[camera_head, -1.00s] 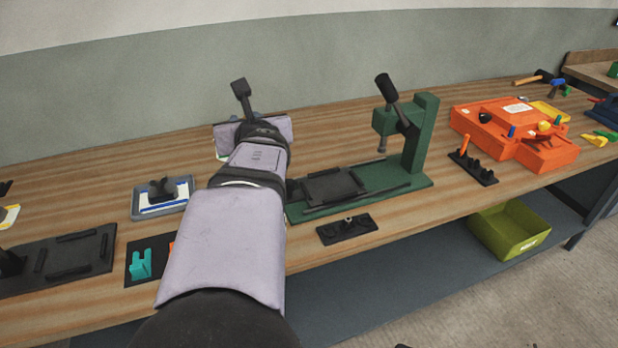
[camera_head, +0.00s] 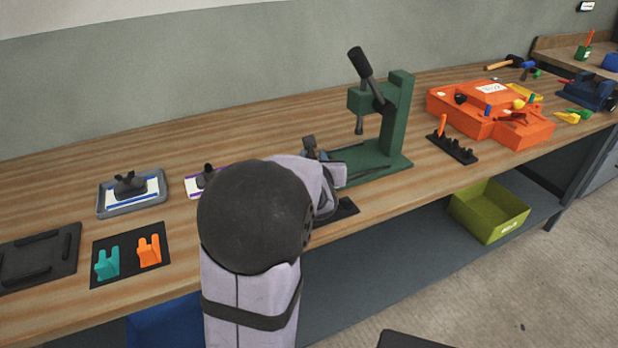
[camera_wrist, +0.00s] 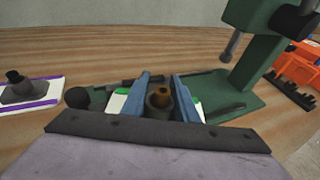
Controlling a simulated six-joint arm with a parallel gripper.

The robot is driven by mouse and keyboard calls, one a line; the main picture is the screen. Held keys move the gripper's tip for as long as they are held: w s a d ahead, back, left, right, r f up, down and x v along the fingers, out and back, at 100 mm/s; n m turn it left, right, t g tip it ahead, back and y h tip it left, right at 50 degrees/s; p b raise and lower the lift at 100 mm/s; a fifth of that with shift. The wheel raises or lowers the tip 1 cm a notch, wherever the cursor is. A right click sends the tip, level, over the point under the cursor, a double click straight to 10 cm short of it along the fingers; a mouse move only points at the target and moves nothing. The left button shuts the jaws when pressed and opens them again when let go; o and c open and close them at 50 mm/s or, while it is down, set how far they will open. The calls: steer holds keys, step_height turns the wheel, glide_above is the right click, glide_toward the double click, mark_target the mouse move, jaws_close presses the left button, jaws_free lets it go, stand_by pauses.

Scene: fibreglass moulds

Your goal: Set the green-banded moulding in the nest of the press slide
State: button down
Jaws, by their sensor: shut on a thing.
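My gripper (camera_wrist: 160,92) is shut on the dark knob of the green-banded moulding (camera_wrist: 117,104) in the wrist view. The moulding is a white plate with green edging, showing on both sides of the blue fingers. The green press (camera_head: 393,115) stands to the right, its base plate (camera_wrist: 232,88) behind and right of the moulding in the wrist view. The gripper and moulding are over or just in front of the slide end of the base. The slide and its nest are mostly hidden, so I cannot tell whether the moulding touches them.
A purple-banded moulding (camera_wrist: 30,92) lies left of the press. A blue-banded moulding sits in a grey tray (camera_head: 103,207). The press lever (camera_head: 362,63) rises above. A black rack (camera_head: 460,152) and orange case (camera_head: 465,120) stand to the right.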

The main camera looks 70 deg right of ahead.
mark_target(329, 156)
steer(key=s+d+f, duration=0.1)
steer(key=d, duration=0.2)
steer(key=s+d+f+b, duration=0.1)
steer(key=d, duration=0.1)
steer(key=shift+s+f, duration=0.3)
steer(key=shift+s, duration=0.05)
steer(key=shift+w+d+r+t, duration=0.1)
steer(key=shift+d+r+t, duration=0.05)
steer(key=shift+d+t, duration=0.15)
steer(key=w+r+n+t+y, duration=0.3)
steer(key=w+r+n+t, duration=0.2)
steer(key=w+r, duration=0.3)
steer(key=shift+s+d+f+b, duration=0.2)
steer(key=shift+f+b, duration=0.15)
steer(key=shift+f, duration=2)
steer(key=shift+s+d+f+b, duration=0.15)
steer(key=shift+f+b, duration=0.15)
steer(key=shift+f, duration=2)
steer(key=shift+a+f+b, duration=0.1)
steer(key=shift+f+b, duration=0.25)
steer(key=shift+b, duration=0.15)
steer(key=c, duration=1.5)
jaws_free()
steer(key=shift+o, duration=0.5)
steer(key=shift+r, duration=0.15)
